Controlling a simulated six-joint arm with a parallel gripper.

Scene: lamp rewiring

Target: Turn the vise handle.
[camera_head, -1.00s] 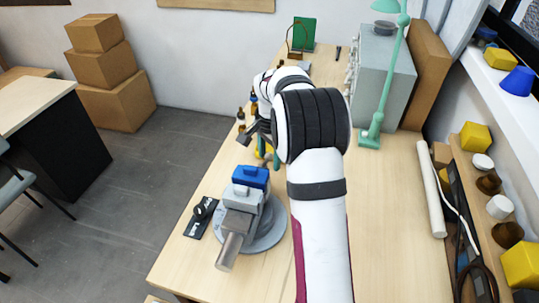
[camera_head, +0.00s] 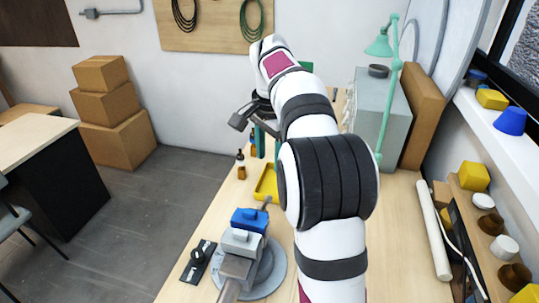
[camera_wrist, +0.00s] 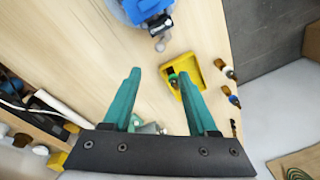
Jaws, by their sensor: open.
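The vise, with a blue jaw (camera_head: 249,220) and a grey body (camera_head: 240,243), stands on a round grey base at the near left of the bench. A short grey rod with a rounded end, which looks like the vise handle (camera_head: 266,203), sticks out from its far side. In the wrist view the blue vise part (camera_wrist: 150,10) is at the top edge, with the rod's knob (camera_wrist: 160,45) below it. My gripper (camera_wrist: 157,75) has two teal fingers, apart and empty. In the head view it hangs above the bench beyond the vise, partly hidden by my arm.
A yellow tray (camera_head: 266,182) lies beyond the vise, with a small green and dark item in it in the wrist view. Small bottles (camera_head: 241,165) stand near the left bench edge. A teal lamp (camera_head: 386,45) and grey cabinet (camera_head: 382,110) stand at right.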

